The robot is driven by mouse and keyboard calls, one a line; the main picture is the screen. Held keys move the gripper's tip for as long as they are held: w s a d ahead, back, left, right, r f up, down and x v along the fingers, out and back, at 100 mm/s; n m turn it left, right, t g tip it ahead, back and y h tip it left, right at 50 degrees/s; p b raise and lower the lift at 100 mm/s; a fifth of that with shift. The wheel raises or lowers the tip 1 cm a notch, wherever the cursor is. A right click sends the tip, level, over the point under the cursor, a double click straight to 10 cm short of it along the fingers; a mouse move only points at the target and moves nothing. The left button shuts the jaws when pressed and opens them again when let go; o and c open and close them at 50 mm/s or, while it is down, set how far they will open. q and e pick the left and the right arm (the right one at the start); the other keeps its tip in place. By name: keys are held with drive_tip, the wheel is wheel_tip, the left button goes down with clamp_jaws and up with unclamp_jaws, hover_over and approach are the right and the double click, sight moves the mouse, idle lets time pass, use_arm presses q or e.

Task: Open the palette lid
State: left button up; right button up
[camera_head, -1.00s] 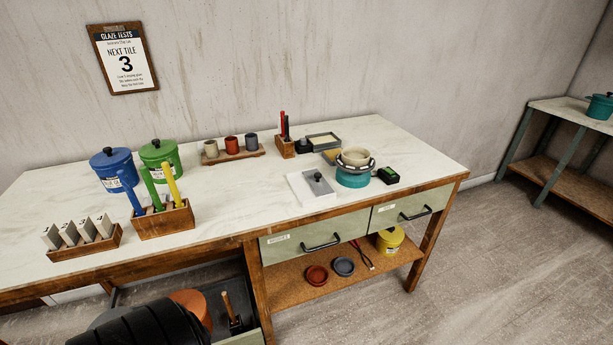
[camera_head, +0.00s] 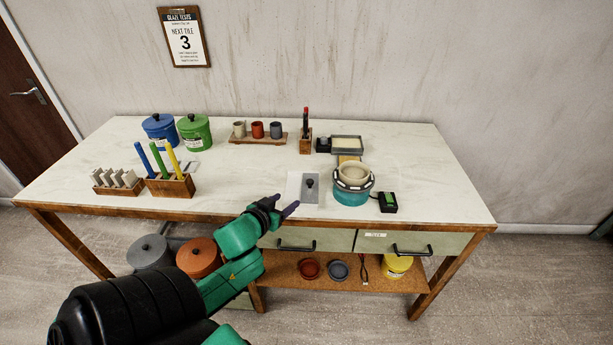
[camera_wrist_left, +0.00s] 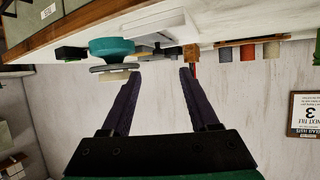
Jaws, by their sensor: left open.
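The lid lies flat and has a small black knob (camera_head: 310,183) on top. My left gripper (camera_head: 283,203) is open and empty, just in front and left of the lid at the table's front edge. The left wrist view is upside down; the open fingers (camera_wrist_left: 158,74) have nothing between them there, and the white palette (camera_wrist_left: 155,27) shows beyond the fingertips. My right gripper is not in view.
A teal banding wheel (camera_head: 350,198) with a pale bowl (camera_head: 354,173) stands close to the right of the palette, beside a small black device (camera_head: 388,203). A wooden tool holder (camera_head: 171,187) stands to the left. The table (camera_head: 240,180) left of the palette is clear.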

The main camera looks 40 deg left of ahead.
sight(309, 183)
use_arm(q)
drive_tip(key=x, duration=0.5)
drive_tip(key=r+x, duration=0.1)
drive_tip(key=x, duration=0.8)
drive_tip(key=shift+w+d+r, duration=0.1)
drive_tip(key=shift+w+d, duration=0.05)
drive_tip(key=shift+w, duration=0.55)
drive_tip(key=shift+s, duration=0.1)
clamp_jaws()
